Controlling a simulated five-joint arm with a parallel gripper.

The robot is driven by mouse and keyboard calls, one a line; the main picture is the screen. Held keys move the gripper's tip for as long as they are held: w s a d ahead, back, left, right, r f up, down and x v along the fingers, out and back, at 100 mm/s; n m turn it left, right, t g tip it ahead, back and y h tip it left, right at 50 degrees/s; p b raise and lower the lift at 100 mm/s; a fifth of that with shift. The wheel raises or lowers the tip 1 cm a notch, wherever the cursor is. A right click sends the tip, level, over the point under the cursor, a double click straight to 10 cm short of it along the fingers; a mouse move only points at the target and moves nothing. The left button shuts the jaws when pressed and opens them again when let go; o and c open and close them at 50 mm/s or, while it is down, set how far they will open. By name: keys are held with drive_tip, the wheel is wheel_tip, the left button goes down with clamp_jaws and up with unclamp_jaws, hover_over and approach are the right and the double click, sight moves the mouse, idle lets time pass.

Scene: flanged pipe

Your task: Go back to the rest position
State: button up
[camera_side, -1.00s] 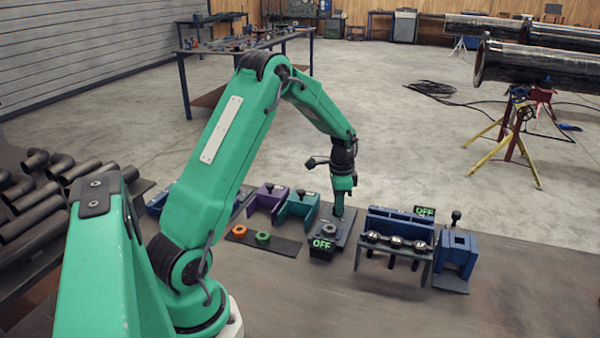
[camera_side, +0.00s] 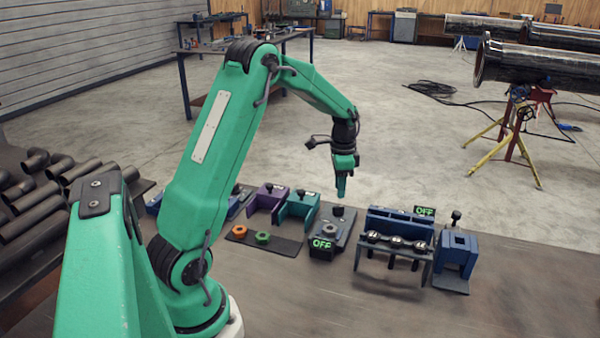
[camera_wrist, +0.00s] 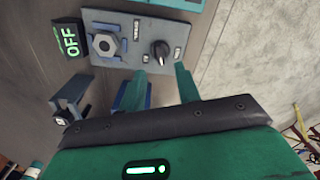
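My gripper (camera_side: 341,192) hangs fingers down in the air above a grey plate (camera_side: 345,222) at the middle of the bench. In the wrist view, my gripper (camera_wrist: 160,70) shows two green fingers apart with nothing between them. The plate carries a black knob (camera_wrist: 160,52) just beyond the fingertips and a hex nut (camera_wrist: 105,44). The knob also shows in the side view (camera_side: 338,211), below the fingertips and clear of them. A green OFF sign (camera_side: 322,245) stands at the plate's front.
A blue rack (camera_side: 400,222) with several black knobs and another OFF sign (camera_side: 424,211) stands right of the plate. Purple (camera_side: 268,198) and teal (camera_side: 298,206) holders stand left. Orange (camera_side: 239,231) and green (camera_side: 263,237) nuts lie on a dark mat. The air around my gripper is clear.

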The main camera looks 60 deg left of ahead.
drive_tip(key=shift+r, duration=0.9)
drive_tip(key=s+d+r+n+t, duration=0.25)
drive_tip(key=s+d+r, duration=0.55)
drive_tip(key=d+r, duration=0.45)
drive_tip(key=s+d+n+t, duration=0.1)
drive_tip(key=s+d, duration=0.3)
drive_tip(key=s, duration=0.3)
drive_tip(key=s+d+r+n+t, duration=0.1)
drive_tip(key=s+d+t, duration=0.1)
drive_tip(key=s+d, duration=0.3)
drive_tip(key=shift+s, duration=0.9)
